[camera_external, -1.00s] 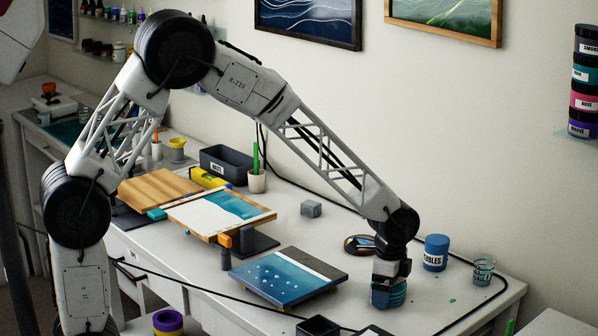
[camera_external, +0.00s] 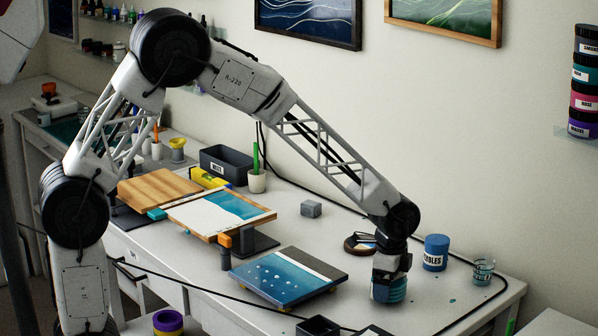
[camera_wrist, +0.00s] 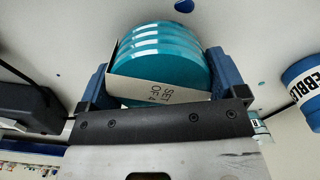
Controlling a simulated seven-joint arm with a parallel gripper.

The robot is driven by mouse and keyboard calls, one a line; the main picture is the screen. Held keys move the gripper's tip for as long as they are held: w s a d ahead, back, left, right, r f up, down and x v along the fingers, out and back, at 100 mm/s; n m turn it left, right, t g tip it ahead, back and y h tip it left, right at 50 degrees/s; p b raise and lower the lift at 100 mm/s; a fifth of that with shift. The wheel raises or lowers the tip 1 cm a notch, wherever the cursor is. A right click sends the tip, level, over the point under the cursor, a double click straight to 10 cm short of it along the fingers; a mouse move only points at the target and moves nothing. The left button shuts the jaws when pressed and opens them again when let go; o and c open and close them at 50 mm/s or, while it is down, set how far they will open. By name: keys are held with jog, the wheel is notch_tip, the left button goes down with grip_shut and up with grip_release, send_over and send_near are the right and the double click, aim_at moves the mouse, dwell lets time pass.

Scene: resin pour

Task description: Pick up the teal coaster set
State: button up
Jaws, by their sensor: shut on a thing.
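The teal coaster set (camera_wrist: 165,68) is a stack of round teal discs in a pale paper band marked "SET OF 4". In the wrist view it sits between the two blue fingers of my gripper (camera_wrist: 160,82), one finger against each side. My gripper is shut on it. In the outside view the coaster set (camera_external: 388,293) shows under my gripper (camera_external: 389,280) at the right front of the table, partly covered by the fingers. I cannot tell for sure how far it is above the table.
A blue "PEBBLES" jar (camera_external: 436,253) and a clear cup (camera_external: 483,271) stand to the right. A round dark-rimmed piece (camera_external: 360,244) lies behind. A blue panel (camera_external: 285,277) lies to the left, with a dark open box (camera_external: 318,328) in front.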

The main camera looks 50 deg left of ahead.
notch_tip(320, 180, up, 9)
jog(key=shift+f, duration=0.15)
dwell(0.4)
